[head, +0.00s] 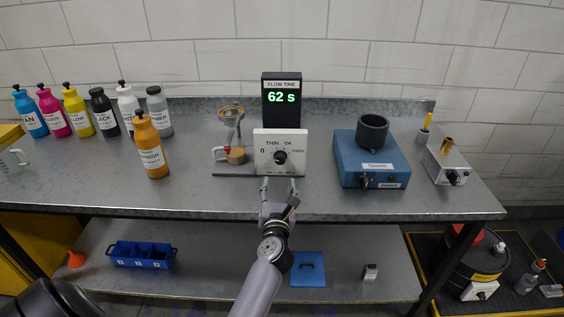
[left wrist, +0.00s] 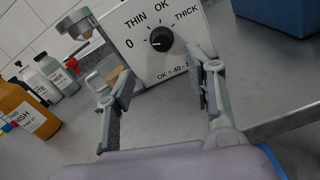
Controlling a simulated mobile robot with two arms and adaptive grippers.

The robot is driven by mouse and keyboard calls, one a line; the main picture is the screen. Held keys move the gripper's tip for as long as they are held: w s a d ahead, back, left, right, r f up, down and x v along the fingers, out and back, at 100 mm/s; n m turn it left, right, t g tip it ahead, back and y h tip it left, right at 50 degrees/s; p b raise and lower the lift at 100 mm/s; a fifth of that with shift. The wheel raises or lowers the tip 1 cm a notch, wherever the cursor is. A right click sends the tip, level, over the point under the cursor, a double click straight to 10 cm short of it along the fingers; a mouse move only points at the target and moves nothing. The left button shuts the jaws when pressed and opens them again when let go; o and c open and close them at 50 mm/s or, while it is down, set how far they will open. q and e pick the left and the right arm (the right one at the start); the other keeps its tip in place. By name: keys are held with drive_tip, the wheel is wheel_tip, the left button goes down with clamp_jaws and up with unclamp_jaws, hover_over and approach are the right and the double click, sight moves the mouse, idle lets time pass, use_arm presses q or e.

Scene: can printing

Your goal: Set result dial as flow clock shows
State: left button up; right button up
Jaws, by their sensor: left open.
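The flow clock (head: 281,97) is a black box at the back of the bench, reading "62 s" in green. In front of it stands a white panel (head: 262,167) with the result dial (head: 281,157), a round black knob. Marks 0, THIN, OK and THICK run around the knob, and small print starts "OK = 40". The dial also shows in the left wrist view (left wrist: 161,39); I cannot tell its pointer's direction surely. My left gripper (head: 278,188) is open in front of the panel, its fingers (left wrist: 165,80) apart below the knob, not touching it. My right gripper is not seen.
A flow cup stand (head: 230,115) is left of the panel, with an orange bottle (head: 151,148) and several ink bottles beyond. A blue device (head: 368,160) with a black cup stands right. The bench front between is clear.

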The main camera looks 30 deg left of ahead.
sight(280, 160)
use_arm(q)
drive_tip(key=x, duration=1)
drive_tip(key=shift+w+d+b, duration=0.1)
drive_tip(key=shift+w+b, duration=0.1)
drive_tip(key=shift+b, duration=0.2)
drive_tip(key=shift+w+a, duration=0.35)
drive_tip(key=shift+w, duration=0.25)
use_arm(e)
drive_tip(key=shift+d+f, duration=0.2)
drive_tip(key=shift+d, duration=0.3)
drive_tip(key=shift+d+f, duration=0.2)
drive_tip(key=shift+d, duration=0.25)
use_arm(q)
drive_tip(key=c, duration=0.9)
drive_tip(key=shift+c, duration=1.3)
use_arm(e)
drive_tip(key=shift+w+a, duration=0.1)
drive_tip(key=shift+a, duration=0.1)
